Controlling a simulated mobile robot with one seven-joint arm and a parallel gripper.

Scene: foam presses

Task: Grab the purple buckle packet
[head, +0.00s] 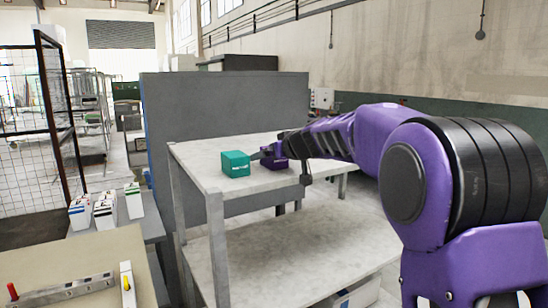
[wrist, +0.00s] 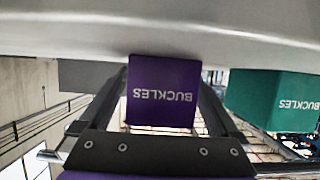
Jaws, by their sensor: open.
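The purple buckle packet (wrist: 162,85) is a box with "BUCKLES" printed on it, upside down in the wrist view. In the head view the purple packet (head: 268,162) stands on the top shelf of the pale table, partly hidden by my arm. My gripper (wrist: 165,98) is open, with one finger on each side of the packet in the wrist view. I cannot tell whether the fingers touch it. In the head view my gripper (head: 270,153) is small and partly merges with the packet.
A teal buckle box (head: 235,164) stands left of the purple packet; it also shows at the right of the wrist view (wrist: 265,98). The pale table top (head: 210,165) is otherwise largely clear. A grey panel (head: 225,100) stands behind. White cartons (head: 105,210) sit on the left.

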